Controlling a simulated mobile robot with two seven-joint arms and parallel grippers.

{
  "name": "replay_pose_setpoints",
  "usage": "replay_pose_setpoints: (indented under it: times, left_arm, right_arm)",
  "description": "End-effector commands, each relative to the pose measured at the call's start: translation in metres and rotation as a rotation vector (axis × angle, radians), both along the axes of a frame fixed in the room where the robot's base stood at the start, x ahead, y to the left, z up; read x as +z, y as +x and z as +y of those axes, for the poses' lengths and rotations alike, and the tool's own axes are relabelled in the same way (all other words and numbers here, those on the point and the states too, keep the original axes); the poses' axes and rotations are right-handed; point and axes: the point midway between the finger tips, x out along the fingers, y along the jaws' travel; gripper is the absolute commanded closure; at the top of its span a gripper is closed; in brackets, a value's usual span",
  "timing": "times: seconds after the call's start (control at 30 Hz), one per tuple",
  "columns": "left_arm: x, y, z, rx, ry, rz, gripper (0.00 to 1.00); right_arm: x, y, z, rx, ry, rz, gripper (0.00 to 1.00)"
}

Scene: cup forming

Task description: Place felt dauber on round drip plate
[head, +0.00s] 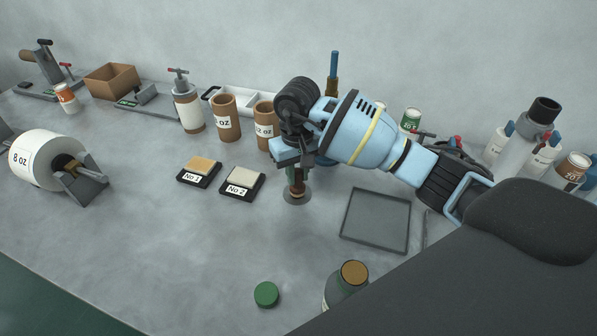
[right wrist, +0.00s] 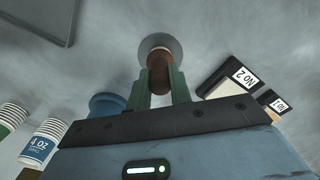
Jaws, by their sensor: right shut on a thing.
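My right gripper (head: 296,172) points down near the middle of the table, its green fingers shut on the felt dauber (head: 297,187). The dauber is a small upright brown piece; in the right wrist view it (right wrist: 158,72) sits between the fingertips. The round drip plate (head: 290,199) is a small grey disc directly below the dauber; its rim also shows in the right wrist view (right wrist: 174,46). The dauber's lower end overlaps the plate's middle; I cannot tell whether it touches. My left gripper is not in view.
Pads No 1 (head: 199,166) and No 2 (head: 242,179) lie left of the plate. A square grey tray (head: 376,222) lies to the right. A bottle (head: 345,288) and a green lid (head: 266,294) are in front. Brown cups (head: 225,122) stand behind. Table between plate and lid is clear.

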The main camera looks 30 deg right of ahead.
Motion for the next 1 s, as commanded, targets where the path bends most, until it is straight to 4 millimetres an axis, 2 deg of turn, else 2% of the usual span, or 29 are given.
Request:
replay_pose_setpoints:
  times: [0.43, 0.47, 0.6, 0.87, 1.0]
  left_arm:
    - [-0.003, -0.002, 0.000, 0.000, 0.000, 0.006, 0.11]
    - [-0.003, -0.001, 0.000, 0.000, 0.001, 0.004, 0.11]
    - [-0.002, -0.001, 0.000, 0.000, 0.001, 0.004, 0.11]
    - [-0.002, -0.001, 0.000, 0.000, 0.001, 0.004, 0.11]
    - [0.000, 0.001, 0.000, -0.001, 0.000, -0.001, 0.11]
  right_arm:
    - [-0.007, 0.000, 0.000, 0.000, 0.000, 0.000, 1.00]
    - [-0.007, 0.000, 0.000, 0.000, 0.001, 0.000, 0.76]
    - [-0.006, 0.000, 0.000, 0.000, 0.001, -0.001, 0.58]
    - [-0.005, 0.000, 0.000, 0.000, 0.001, -0.001, 0.58]
    - [0.003, 0.001, 0.000, 0.000, 0.000, -0.004, 0.58]
